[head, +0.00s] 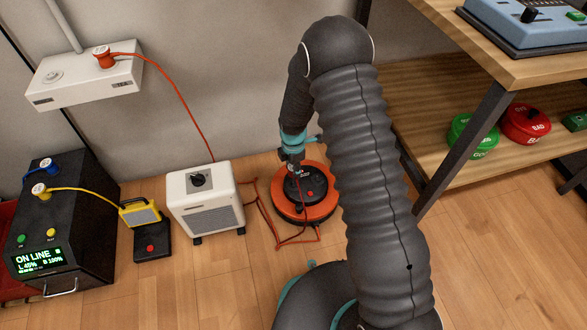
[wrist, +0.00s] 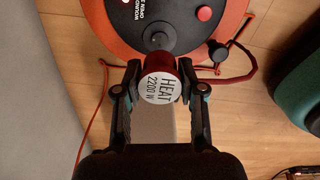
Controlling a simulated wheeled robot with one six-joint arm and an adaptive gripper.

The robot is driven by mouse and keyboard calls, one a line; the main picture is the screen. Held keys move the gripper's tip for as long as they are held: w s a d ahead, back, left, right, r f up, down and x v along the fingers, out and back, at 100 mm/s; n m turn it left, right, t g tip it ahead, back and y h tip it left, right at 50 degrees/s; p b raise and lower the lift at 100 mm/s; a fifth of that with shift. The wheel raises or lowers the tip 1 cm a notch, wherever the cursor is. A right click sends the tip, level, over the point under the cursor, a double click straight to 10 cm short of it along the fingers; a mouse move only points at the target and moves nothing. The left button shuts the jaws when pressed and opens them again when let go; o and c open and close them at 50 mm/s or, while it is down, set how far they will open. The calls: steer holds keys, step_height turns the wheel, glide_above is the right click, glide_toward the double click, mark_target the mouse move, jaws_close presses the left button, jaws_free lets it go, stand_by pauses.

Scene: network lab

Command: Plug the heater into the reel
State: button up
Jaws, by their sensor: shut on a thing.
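The heater (head: 207,205) is a white box with a dark knob on top, standing on the floor in the head view. The orange reel (head: 318,211) with a black centre lies to its right; it also shows at the top of the wrist view (wrist: 97,22). My gripper (wrist: 159,78) is shut on a dark red plug (wrist: 160,87), whose white face reads HEAT 2200 W. The plug is over the reel's near edge, close to a round grey fitting (wrist: 158,40). I cannot tell whether it touches the fitting. My gripper (head: 293,163) is above the reel.
A wall outlet box (head: 88,78) holds an orange plug (head: 103,57) with a cord running down. A black power unit (head: 62,222) and a yellow lamp (head: 140,214) stand left of the heater. A wooden shelf (head: 470,110) stands right. Orange cord lies around the reel.

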mark_target(293, 185)
steer(key=shift+f, duration=0.1)
steer(key=shift+f+b, duration=1.65)
steer(key=shift+f, duration=1.15)
steer(key=shift+f+b, duration=0.4)
steer(key=shift+f, duration=0.15)
stand_by(1.0)
steer(key=o, duration=1.2)
steer(key=shift+o, duration=0.2)
step_height(293, 185, up, 12)
steer(key=shift+f, duration=0.1)
